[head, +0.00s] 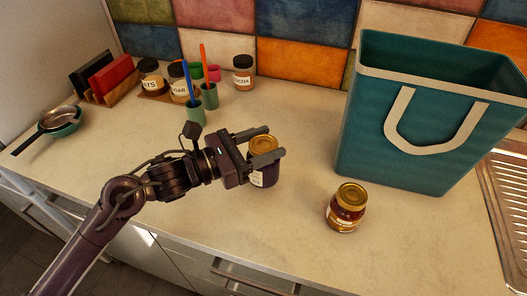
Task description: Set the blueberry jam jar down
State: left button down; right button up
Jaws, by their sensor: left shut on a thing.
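A jar with a gold lid, dark contents and a white label (262,176) is at my left gripper, near the middle of the counter. I take it to be the blueberry jam jar, but its label is too small to read. My left gripper (266,146) is shut on this jar near its lid, with the fingers to either side. The jar looks upright; I cannot tell whether its base touches the counter (285,230). My right gripper is not in view.
A second gold-lidded jar with red-brown contents (346,212) stands to the right. A large teal bag (410,140) stands behind it, beside a metal drainer (508,200). Labelled jars (181,88), green cups (196,112) and a pan (60,119) are at the back left.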

pick_arm(q)
notch_tip(320, 180, down, 3)
jog(key=shift+r, duration=0.1)
jog(key=shift+f, duration=0.2)
jog(key=c, duration=0.6)
grip_release()
jog(key=shift+s+a, duration=0.1)
